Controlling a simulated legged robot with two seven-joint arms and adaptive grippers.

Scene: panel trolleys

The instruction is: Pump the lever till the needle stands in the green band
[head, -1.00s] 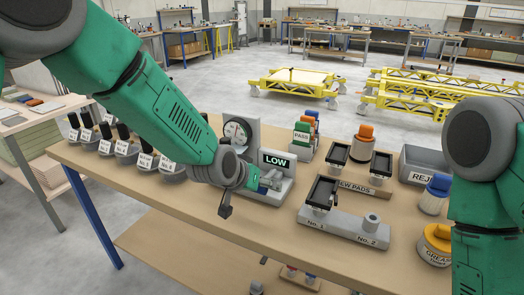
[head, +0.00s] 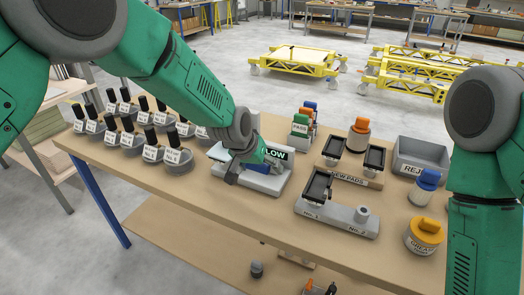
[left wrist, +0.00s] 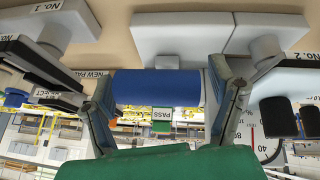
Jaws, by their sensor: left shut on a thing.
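My left gripper (head: 257,162) is at the grey gauge stand (head: 262,184) on the bench and hides much of it. In the left wrist view its two fingers (left wrist: 160,86) close on the ends of a blue cylindrical lever handle (left wrist: 157,90). The stand's display (head: 277,153) is partly covered, and the letters "LOW" show. The dial is hidden behind my arm in the head view. A slice of the white dial (left wrist: 244,128) with figures and a red mark shows in the left wrist view; I cannot make out the needle. My right gripper is out of view.
The bench front is clear.

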